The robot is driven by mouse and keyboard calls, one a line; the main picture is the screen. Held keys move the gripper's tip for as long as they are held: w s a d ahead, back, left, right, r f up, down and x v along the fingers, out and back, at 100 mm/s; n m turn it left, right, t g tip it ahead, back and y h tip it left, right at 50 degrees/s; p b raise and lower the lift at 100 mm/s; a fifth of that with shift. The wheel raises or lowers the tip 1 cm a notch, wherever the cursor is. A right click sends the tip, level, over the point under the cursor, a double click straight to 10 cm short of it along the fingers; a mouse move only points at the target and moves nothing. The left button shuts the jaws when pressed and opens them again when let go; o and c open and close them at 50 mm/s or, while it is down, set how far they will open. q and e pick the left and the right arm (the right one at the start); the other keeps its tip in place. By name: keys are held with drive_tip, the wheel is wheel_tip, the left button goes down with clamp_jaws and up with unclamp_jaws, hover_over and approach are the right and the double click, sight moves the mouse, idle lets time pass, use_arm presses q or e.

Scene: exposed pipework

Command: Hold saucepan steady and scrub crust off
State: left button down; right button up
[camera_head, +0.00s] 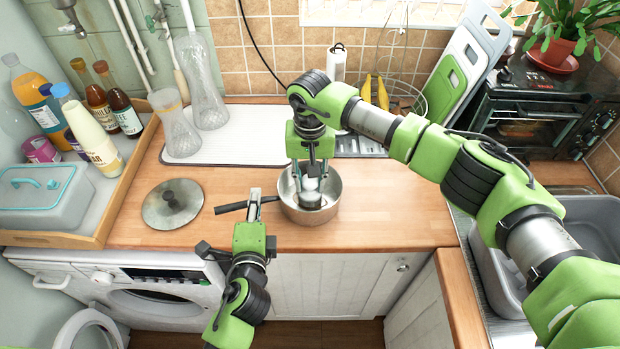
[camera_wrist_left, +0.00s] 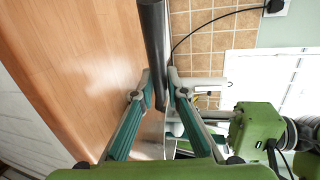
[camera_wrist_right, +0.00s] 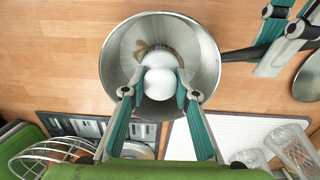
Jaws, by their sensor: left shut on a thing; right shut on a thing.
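The metal saucepan (camera_head: 330,212) stands on the wooden worktop, its dark handle (camera_head: 230,207) pointing left. My left gripper (camera_head: 255,203) is shut on the handle; the left wrist view shows the handle (camera_wrist_left: 154,45) between its fingers. My right gripper (camera_head: 311,170) reaches down into the pan, shut on a pale, rounded scrubber (camera_wrist_right: 160,78). In the right wrist view, a brown crust patch (camera_wrist_right: 150,48) shows on the pan's inside beside the scrubber. The scrubber and fingers hide part of the pan floor.
A lid (camera_head: 160,210) lies left of the handle. A white drainboard (camera_head: 235,138) with glass vases is behind. A tray of bottles (camera_head: 100,240) stands at the left. A toaster oven (camera_head: 530,110) and a sink basin (camera_head: 505,270) are at the right. Worktop right of the pan is clear.

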drive_tip(key=shift+f, duration=0.65)
